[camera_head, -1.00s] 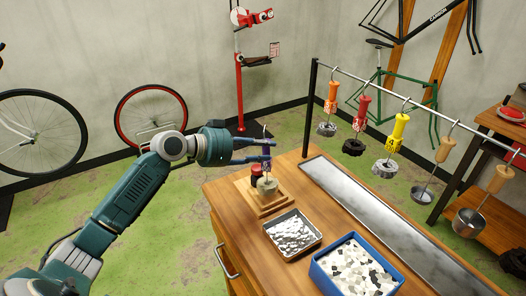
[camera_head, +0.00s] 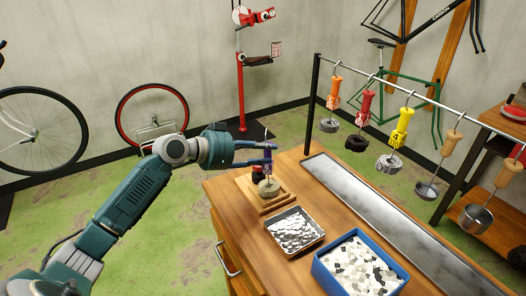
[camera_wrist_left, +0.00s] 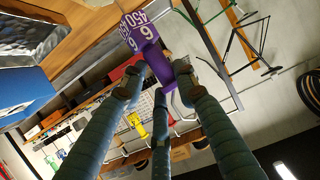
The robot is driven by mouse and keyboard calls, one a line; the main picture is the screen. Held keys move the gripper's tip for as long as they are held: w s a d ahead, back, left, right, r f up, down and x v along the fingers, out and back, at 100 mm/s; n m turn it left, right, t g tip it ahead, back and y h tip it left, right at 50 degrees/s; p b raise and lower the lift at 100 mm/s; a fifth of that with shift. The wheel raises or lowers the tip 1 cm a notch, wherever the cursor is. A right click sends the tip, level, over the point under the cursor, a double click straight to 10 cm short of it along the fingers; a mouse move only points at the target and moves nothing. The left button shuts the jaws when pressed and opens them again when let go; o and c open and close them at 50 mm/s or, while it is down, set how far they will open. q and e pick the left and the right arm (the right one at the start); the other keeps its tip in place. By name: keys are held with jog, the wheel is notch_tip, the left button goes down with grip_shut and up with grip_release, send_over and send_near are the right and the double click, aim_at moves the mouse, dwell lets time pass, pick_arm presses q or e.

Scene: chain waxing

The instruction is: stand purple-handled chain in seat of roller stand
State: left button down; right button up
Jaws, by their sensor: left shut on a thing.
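My left gripper (camera_head: 270,154) is shut on the purple handle (camera_head: 267,160) of the chain, above the left end of the wooden bench. In the left wrist view the purple handle (camera_wrist_left: 159,67) sits between the fingers, with a purple numbered tag (camera_wrist_left: 138,32) beyond it. The pale coiled chain (camera_head: 269,188) hangs below the handle, over the roller stand's wooden base (camera_head: 274,207). A dark red and black part shows just left of the handle. The seat is hidden behind the chain, so I cannot tell whether they touch. My right gripper is not in view.
A metal tray (camera_head: 294,232) and a blue bin of pale pellets (camera_head: 353,268) stand right of the roller stand. A rail (camera_head: 405,93) carries hanging chains with orange, red and yellow handles (camera_head: 401,128), plus wooden-handled tools. A long metal strip (camera_head: 375,220) runs along the bench.

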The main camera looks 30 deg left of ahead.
pick_arm(q)
jog(key=shift+r, duration=0.1)
jog(key=c, duration=1.2)
grip_release()
jog(key=shift+s, duration=0.1)
jog(key=v, duration=1.2)
